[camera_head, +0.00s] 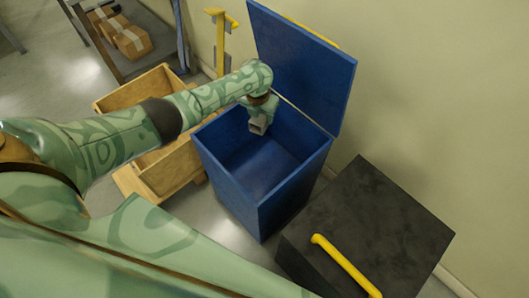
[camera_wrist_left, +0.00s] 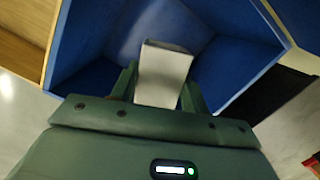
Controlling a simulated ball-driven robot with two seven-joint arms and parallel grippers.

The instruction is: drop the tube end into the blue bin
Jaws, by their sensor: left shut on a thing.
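The blue bin (camera_head: 265,210) stands in the middle of the head view with its lid (camera_head: 305,65) swung up and open. My left gripper (camera_head: 259,123) is over the bin's opening, near its back rim. It is shut on the tube end (camera_wrist_left: 163,72), a pale grey-white squarish piece. The tube end sits between the fingers in the left wrist view, with the blue inside of the bin (camera_wrist_left: 245,62) behind it. In the head view only a small grey part of the tube end shows below the gripper. My right gripper is not in view.
A black box (camera_head: 375,215) with a yellow handle (camera_head: 345,265) stands right of the bin. A wooden crate (camera_head: 150,180) stands left of it, under my left arm. A shelf with cardboard boxes (camera_head: 128,38) is at the back left. The wall is behind the lid.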

